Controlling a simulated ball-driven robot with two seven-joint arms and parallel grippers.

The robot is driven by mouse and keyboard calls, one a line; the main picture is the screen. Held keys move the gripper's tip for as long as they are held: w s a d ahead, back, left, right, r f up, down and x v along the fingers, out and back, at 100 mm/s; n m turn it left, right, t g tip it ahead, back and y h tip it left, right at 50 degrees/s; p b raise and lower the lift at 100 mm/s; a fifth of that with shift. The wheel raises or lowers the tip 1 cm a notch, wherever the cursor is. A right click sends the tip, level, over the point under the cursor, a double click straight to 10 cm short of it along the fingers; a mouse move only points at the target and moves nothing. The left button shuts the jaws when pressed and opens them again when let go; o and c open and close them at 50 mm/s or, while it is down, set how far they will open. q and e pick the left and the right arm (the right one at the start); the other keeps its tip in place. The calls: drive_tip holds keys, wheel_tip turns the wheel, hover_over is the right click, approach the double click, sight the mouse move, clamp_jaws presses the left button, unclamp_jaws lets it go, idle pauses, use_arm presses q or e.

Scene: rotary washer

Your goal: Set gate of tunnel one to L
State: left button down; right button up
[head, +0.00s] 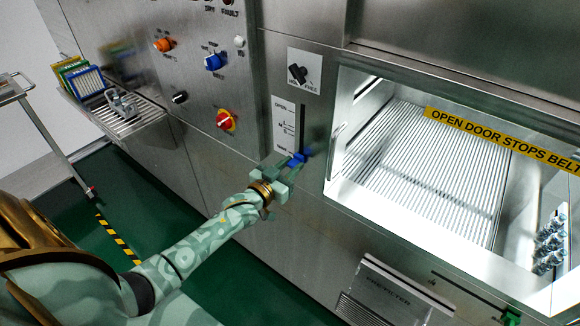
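The gate scale (284,130) is a pale upright plate on the steel front, left of the lit tunnel opening. It reads OPEN at the top, with small letter marks lower down that are hard to read. A dark vertical slot runs along its right side. The blue gate handle (299,158) sits at the low end of this slot, below the letter marks. My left gripper (287,170) is at the blue handle, its fingers reaching up to it from below left. Whether they are closed on it cannot be made out. My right gripper is out of view.
The lit tunnel (420,150) with a ribbed belt lies to the right, several small vials (550,245) at its far right. A yellow warning strip (500,138) crosses it. Knobs, including a red-yellow one (227,121), and a wire shelf (130,118) are to the left.

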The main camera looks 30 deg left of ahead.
use_arm(q)
wheel_tip(320, 180, up, 10)
drive_tip(key=p, duration=0.9)
drive_tip(key=shift+f, duration=0.25)
drive_tip(key=c, duration=1.1)
unclamp_jaws()
drive_tip(key=shift+s, duration=0.15)
drive_tip(key=s, duration=0.5)
drive_tip(key=s+a, duration=0.1)
drive_tip(key=s, duration=1)
drive_tip(key=shift+a, duration=0.15)
drive_tip(key=shift+f, duration=0.1)
